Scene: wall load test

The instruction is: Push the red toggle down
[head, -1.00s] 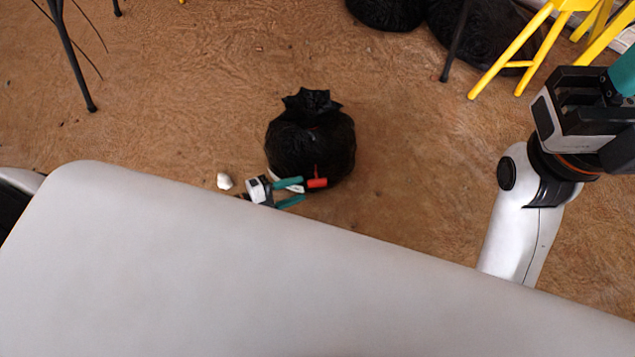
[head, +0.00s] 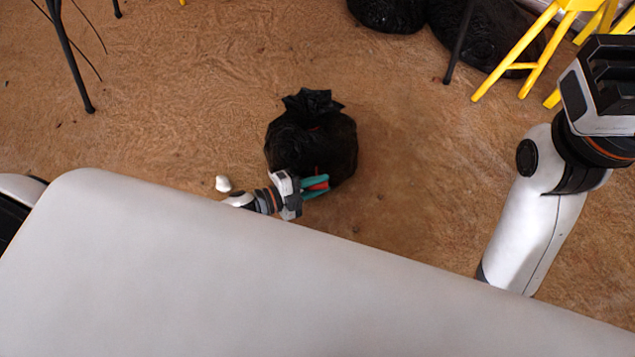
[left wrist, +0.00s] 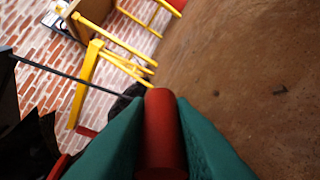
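The red toggle (head: 318,182) is a small red piece in front of a black bag in the head view. In the left wrist view it is a red cylinder (left wrist: 163,130) between teal fingers. My left gripper (head: 316,187) comes in from the left, just beyond the pale surface edge. Its fingers lie on both sides of the toggle and appear to touch it, so it looks shut on it. The toggle's mount is hidden. My right arm is at the right edge of the head view; its fingertips are out of the picture.
The black bag (head: 312,145) stands on the brown floor right behind the toggle. More black bags (head: 480,35) and a yellow stool (head: 530,50) are at the back right. Open floor lies left and right.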

